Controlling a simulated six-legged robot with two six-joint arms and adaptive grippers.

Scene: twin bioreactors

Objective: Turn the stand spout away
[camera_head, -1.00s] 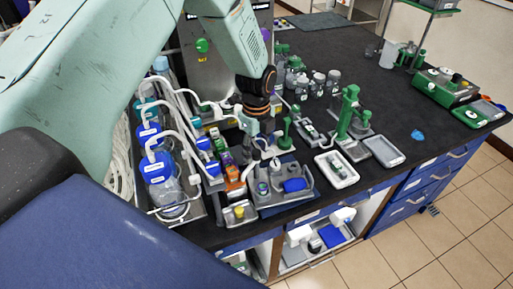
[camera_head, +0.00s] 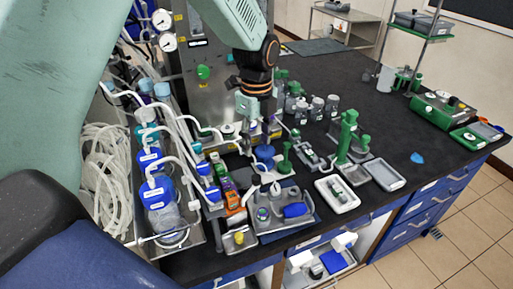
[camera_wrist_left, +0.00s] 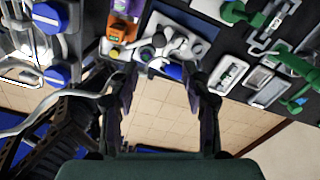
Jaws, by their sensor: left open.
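My left gripper (camera_head: 257,118) hangs open over the rows of small parts at the middle of the black bench. In the left wrist view its two dark fingers (camera_wrist_left: 158,88) stand wide apart with nothing between them. Below it in the head view are a blue-capped item (camera_head: 264,152) and a slim green stand (camera_head: 285,158) on a pale base. A taller green stand (camera_head: 347,135) stands to the right, apart from the gripper. I cannot tell which part is the stand spout. My right gripper is not in view.
Bottles with blue caps (camera_head: 155,190) and curved white tubes crowd the left. A grey tray of small parts (camera_head: 270,222) lies near the front edge. White trays (camera_head: 337,195) lie right of it. Clear jars (camera_head: 316,108) stand behind. The bench is largely free at right.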

